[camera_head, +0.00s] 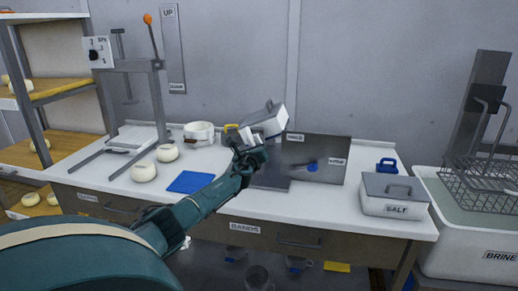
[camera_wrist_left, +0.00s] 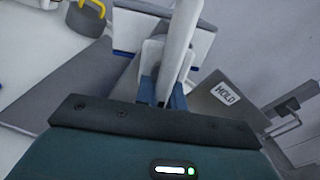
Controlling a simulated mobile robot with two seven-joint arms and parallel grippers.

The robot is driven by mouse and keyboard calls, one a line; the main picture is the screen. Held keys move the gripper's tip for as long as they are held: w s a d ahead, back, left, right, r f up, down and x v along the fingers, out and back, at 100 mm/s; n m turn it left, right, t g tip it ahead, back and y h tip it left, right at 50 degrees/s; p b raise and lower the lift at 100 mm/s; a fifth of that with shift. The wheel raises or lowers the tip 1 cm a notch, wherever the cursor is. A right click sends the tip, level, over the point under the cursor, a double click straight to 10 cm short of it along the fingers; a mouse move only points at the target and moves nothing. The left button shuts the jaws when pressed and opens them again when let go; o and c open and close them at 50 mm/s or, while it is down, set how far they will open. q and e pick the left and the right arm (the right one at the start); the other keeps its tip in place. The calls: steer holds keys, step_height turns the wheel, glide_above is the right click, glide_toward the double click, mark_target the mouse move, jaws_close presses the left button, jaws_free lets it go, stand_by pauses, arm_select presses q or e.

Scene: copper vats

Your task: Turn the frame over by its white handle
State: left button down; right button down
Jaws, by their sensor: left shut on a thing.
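My left gripper (camera_head: 248,150) reaches over the middle of the worktop. In the left wrist view its blue fingertips (camera_wrist_left: 163,98) are shut on a white handle (camera_wrist_left: 178,55), a bar running up and away from them. The metal frame (camera_head: 325,150) appears in the head view as a grey plate standing tilted just right of the gripper, with small labels and a blue knob-like part (camera_head: 312,166). In the left wrist view a grey plate with a HOLD label (camera_wrist_left: 226,93) lies to the right. The gripper hides where the handle joins. My right gripper is out of view.
A grey-and-white block (camera_head: 265,118) shows just behind the gripper. A blue mat (camera_head: 190,182) and white round cheeses (camera_head: 144,171) lie left. A salt box (camera_head: 394,195) and a brine tank (camera_head: 470,235) stand right. A press (camera_head: 158,95) stands at the back left.

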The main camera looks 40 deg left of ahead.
arm_select(q)
steer(key=m, duration=0.4)
steer(key=shift+s+a+r+p, duration=0.1)
steer(key=shift+s+a+p, duration=0.05)
steer(key=shift+a+p, duration=0.2)
steer(key=shift+m, duration=0.6)
stand_by(0.3)
steer(key=c, duration=1.5)
jaws_free()
steer(key=shift+s, duration=0.15)
